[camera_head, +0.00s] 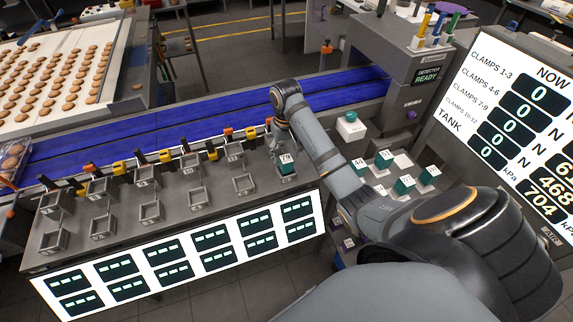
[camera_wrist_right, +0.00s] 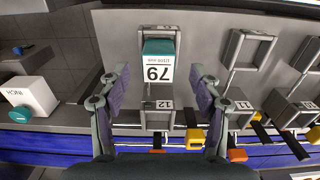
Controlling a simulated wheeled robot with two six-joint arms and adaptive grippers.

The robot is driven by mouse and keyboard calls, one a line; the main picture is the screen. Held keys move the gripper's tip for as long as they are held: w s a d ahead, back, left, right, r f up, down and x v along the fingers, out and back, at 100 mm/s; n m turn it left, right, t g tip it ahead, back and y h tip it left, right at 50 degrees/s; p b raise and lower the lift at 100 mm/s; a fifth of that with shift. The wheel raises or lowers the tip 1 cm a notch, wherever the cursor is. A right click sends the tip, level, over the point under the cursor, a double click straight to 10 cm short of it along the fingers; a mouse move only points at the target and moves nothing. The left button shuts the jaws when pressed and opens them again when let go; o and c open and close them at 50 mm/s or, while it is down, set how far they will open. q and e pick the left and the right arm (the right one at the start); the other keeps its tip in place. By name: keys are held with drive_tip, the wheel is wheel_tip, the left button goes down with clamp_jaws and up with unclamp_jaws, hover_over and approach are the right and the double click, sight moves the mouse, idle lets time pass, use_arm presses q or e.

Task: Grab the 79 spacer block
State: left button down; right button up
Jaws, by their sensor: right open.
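The 79 spacer block (camera_head: 287,168), teal with a white label, sits in a holder at the right end of the grey clamp bench. It also shows in the right wrist view (camera_wrist_right: 158,68), upside down, with its number readable. My right gripper (camera_head: 277,143) is open over that end of the bench. In the right wrist view its fingers (camera_wrist_right: 160,80) stand apart, one on each side of the block, with gaps between; how far above it they are I cannot tell. A frame marked 12 is beside the block. My left gripper is not in view.
Empty square holders (camera_head: 245,185) fill the bench to the left, with orange and yellow clamps behind them. A blue conveyor (camera_head: 190,122) runs behind. Other teal-and-white blocks, including 44 (camera_head: 359,168), stand to the right. A white box with a teal knob (camera_head: 351,126) stands nearby.

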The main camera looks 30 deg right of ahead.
sight(286, 159)
wheel_tip(286, 159, down, 2)
drive_tip(key=shift+d+f+b, duration=0.1)
drive_tip(key=shift+f+b, duration=0.15)
drive_tip(key=shift+b, duration=0.5)
drive_tip(key=shift+w+f, duration=0.25)
drive_tip(key=shift+f, duration=0.65)
drive_tip(key=shift+s+r, duration=0.1)
drive_tip(key=shift+s, duration=0.05)
drive_tip(key=shift+c, duration=0.9)
drive_tip(key=c, duration=0.5)
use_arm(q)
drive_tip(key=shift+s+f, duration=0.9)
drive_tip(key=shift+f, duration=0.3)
use_arm(e)
drive_tip(key=c, duration=0.7)
